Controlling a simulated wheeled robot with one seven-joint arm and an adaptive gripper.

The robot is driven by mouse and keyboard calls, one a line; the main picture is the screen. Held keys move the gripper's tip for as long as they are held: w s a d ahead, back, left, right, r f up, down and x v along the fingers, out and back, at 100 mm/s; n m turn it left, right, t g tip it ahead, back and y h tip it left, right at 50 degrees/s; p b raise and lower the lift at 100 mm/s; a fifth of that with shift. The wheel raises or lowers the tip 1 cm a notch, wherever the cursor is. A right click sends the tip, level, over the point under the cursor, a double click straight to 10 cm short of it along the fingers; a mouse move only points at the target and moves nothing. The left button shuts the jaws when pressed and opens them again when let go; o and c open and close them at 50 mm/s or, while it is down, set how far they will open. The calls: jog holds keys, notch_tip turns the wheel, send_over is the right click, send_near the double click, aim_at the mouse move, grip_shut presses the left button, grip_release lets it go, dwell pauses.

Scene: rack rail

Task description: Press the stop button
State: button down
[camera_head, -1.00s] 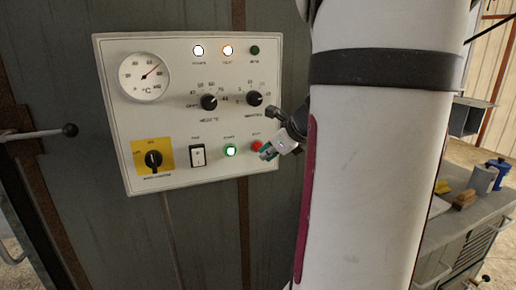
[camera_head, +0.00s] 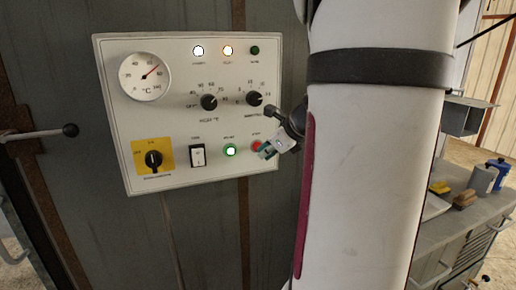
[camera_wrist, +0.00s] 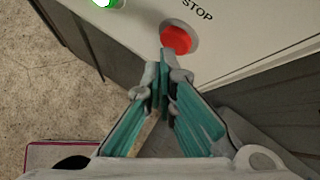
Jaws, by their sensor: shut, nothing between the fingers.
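The red stop button (camera_wrist: 175,39) is on the panel, below the word STOP in the wrist view. It also shows in the head view (camera_head: 257,146), partly behind my gripper. My gripper (camera_wrist: 163,66) is shut and empty, with teal-lined fingers. Its tips point at the button and lie just below its lower edge in the wrist view. In the head view my gripper (camera_head: 267,152) is at the panel's lower right. I cannot tell whether the tips touch the button.
The white control panel (camera_head: 180,120) carries a lit green start button (camera_head: 230,150), a rocker switch (camera_head: 198,155), a yellow-plated rotary switch (camera_head: 153,158), two black knobs and a round gauge (camera_head: 145,76). A door handle (camera_head: 40,134) is at the left. A workbench (camera_head: 450,225) stands at the right.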

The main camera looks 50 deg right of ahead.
jog(key=shift+w+d, duration=0.2)
jog(key=shift+w, duration=0.15)
dwell(0.5)
dwell(0.3)
jog(key=shift+s+a, duration=0.45)
jog(key=shift+s, duration=0.25)
jog(key=shift+s, duration=0.1)
jog(key=s+a, duration=0.1)
jog(key=s, duration=0.1)
jog(key=s+a, duration=0.1)
jog(key=s, duration=0.1)
jog(key=shift+a+p, duration=0.3)
jog(key=shift+p, duration=0.1)
dwell(0.7)
